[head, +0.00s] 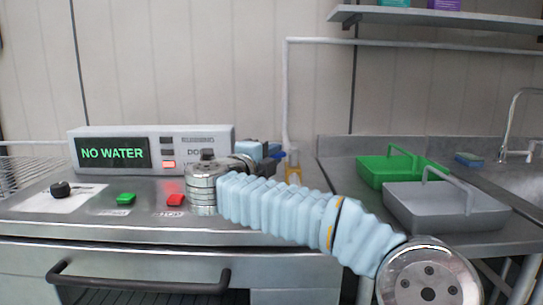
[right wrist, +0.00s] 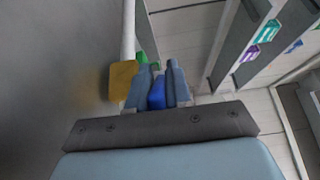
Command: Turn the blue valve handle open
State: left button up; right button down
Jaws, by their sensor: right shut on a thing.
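The blue valve handle (right wrist: 157,94) shows in the right wrist view between the two grey-blue fingers of my right gripper (right wrist: 159,84), which is shut on it. In the head view the right gripper (head: 262,150) reaches the back of the steel counter, beside the white pipe, and the arm hides much of the handle. My left gripper is in neither view.
A control box (head: 185,150) reads "NO WATER" with a lit red indicator. Green (head: 125,198) and red (head: 176,200) buttons sit in front. A white pipe (head: 285,95) rises behind. Green (head: 400,168) and grey (head: 445,205) trays stand right, near the sink. A shelf (head: 440,20) hangs above.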

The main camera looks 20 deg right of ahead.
jog(key=n+t+y+b, duration=0.1)
jog(key=s+n+t+y+b, duration=0.1)
jog(key=y+b, duration=0.1)
jog(key=shift+s+d+f, duration=0.15)
jog(key=shift+d+f, duration=0.05)
jog(key=shift+d, duration=0.2)
jog(key=shift+s+d+r+n+t+y+b, duration=0.1)
jog(key=shift+s+n+t+y+b, duration=0.15)
jog(key=shift+n+t+y, duration=0.35)
jog(key=shift+s+d+r+n+t+y+b, duration=0.15)
jog(key=shift+n+t+y+b, duration=0.2)
jog(key=shift+n+y, duration=0.45)
jog(key=shift+a, duration=0.15)
jog(key=shift+f, duration=0.1)
jog(key=c, duration=1.1)
grip_release()
jog(key=shift+c, duration=0.2)
jog(key=b+v, duration=0.1)
jog(key=v, duration=1.2)
jog(key=shift+s+a, duration=0.1)
jog(key=shift+s, duration=0.3)
